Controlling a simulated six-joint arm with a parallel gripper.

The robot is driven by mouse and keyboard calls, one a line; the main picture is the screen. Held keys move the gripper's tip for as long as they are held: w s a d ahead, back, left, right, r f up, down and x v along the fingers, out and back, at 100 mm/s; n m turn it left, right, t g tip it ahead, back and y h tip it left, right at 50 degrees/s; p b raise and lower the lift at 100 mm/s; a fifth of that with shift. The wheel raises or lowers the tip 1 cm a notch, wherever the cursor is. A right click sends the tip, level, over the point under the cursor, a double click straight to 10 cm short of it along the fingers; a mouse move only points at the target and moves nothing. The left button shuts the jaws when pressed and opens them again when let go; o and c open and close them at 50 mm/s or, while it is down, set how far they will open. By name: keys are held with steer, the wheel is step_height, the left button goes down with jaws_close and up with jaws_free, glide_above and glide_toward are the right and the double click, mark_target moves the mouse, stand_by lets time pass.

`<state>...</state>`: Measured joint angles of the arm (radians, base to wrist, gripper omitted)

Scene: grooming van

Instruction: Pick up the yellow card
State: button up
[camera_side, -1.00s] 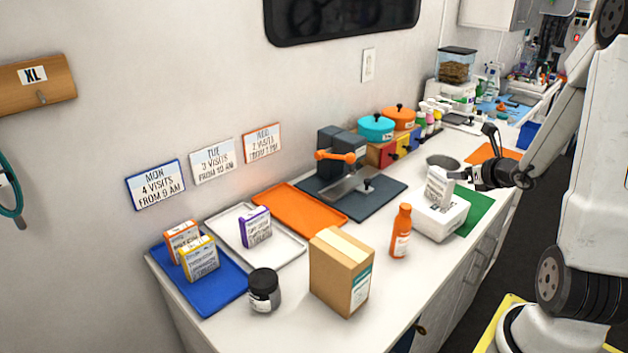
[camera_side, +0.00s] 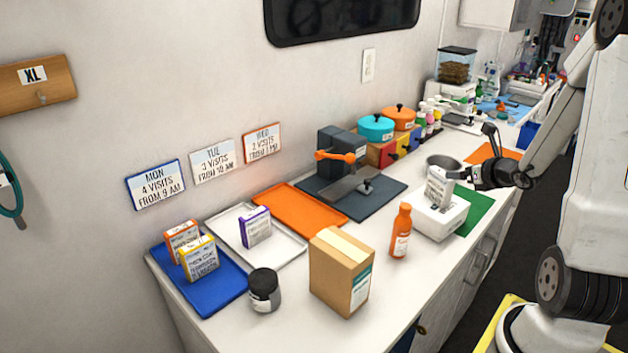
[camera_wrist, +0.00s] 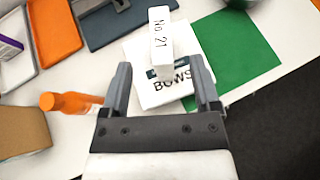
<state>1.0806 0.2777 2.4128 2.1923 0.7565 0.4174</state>
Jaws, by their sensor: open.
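A small upright white pack with yellow edges and printed lettering (camera_side: 199,260) stands on the blue tray (camera_side: 220,289) at the left end of the counter. It is the only yellow-edged card-like thing I make out. That block also shows in the side view (camera_side: 438,185), upright at a white box marked "BOWS" (camera_side: 440,217). Finger contact cannot be told.
An orange-edged pack (camera_side: 180,238) stands behind the yellow-edged one. A purple-edged pack (camera_side: 256,227) is on the white tray (camera_side: 284,250). A dark jar (camera_side: 264,290), cardboard box (camera_side: 338,275) and orange bottle (camera_side: 401,232) stand along the front.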

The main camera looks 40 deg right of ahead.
steer(key=w+a+r+n+t+y, duration=0.1)
steer(key=w+a+n+y, duration=0.3)
steer(key=w, duration=0.7)
steer(key=w+a+r+n+t+y, duration=0.2)
steer(key=w+a+n+y, duration=0.2)
steer(key=w, duration=0.7)
steer(key=n+g+y, duration=1)
steer(key=n+g, duration=0.4)
glide_above(207, 238)
steer(key=f, duration=0.3)
steer(key=d+f, duration=0.1)
steer(key=f, duration=0.1)
steer(key=shift+w+f, duration=0.1)
steer(key=shift+f, duration=0.2)
steer(key=shift+a, duration=0.55)
steer(key=shift+d+f, duration=0.1)
steer(key=shift+f, duration=1.75)
steer(key=shift+f, duration=0.1)
